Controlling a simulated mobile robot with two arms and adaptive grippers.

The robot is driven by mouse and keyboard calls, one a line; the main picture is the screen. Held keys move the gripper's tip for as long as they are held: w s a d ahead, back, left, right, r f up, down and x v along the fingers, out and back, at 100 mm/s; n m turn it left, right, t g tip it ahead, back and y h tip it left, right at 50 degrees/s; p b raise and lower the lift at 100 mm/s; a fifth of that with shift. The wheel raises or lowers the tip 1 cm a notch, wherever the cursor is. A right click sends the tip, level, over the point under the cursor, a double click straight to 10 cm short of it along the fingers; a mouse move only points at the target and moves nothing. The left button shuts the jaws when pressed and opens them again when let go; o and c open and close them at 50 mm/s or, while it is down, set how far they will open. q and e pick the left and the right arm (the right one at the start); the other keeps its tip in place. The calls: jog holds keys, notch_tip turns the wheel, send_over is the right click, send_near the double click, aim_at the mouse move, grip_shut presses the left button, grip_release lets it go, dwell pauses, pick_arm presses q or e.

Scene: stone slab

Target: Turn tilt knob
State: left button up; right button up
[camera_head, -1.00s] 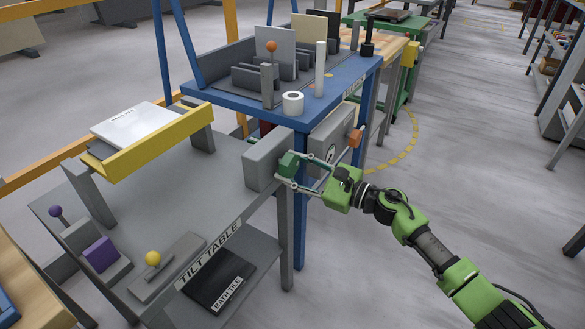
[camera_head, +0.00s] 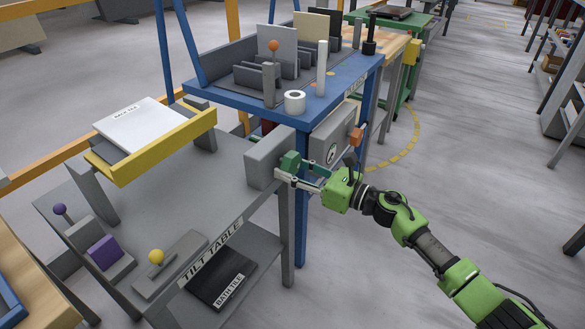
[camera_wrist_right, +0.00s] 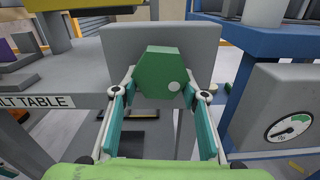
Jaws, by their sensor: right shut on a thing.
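The green hexagonal tilt knob (camera_head: 291,160) sits on the grey box (camera_head: 264,160) at the right end of the tilt table (camera_head: 200,185). In the right wrist view the knob (camera_wrist_right: 160,70) is straight ahead and shows a white dot at its lower right. My right gripper (camera_head: 296,172) reaches in from the right and is shut on the knob. In the wrist view its two teal fingers (camera_wrist_right: 163,88) lie along the knob's left and right sides. My left gripper is not in view.
A blue table (camera_head: 330,90) with a white roll and upright plates stands just behind. A grey gauge box (camera_head: 332,138) with an orange knob (camera_head: 356,137) is close beside my right gripper. A yellow-edged tray (camera_head: 165,145) is at the left.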

dwell(0.3)
jog(key=o, duration=1.1)
jog(key=shift+d, duration=0.1)
jog(key=v, duration=1.2)
